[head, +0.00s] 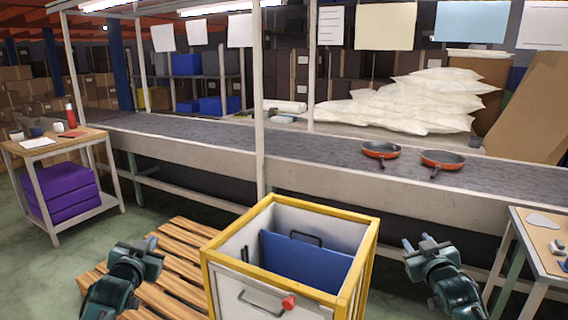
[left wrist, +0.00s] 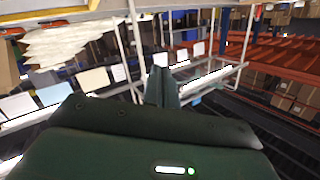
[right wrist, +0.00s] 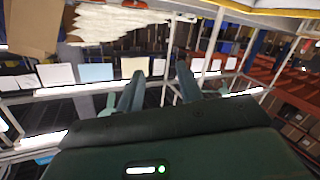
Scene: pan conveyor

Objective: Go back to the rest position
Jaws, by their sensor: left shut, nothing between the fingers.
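My left gripper (head: 150,243) is at the lower left of the head view, over the wooden pallet and left of the yellow-framed bin. In the left wrist view its fingers (left wrist: 158,85) are together with nothing between them. My right gripper (head: 418,243) is to the right of the bin, in front of the conveyor. In the right wrist view its fingers (right wrist: 158,88) stand apart with an empty gap. Both grippers are clear of any object.
A yellow-framed bin (head: 228,253) with a blue panel inside stands between my arms. Two orange pans (head: 380,151) (head: 442,160) lie on the grey conveyor (head: 210,137). A pallet (head: 180,262) is on the floor. Side tables stand left (head: 58,146) and right (head: 548,262).

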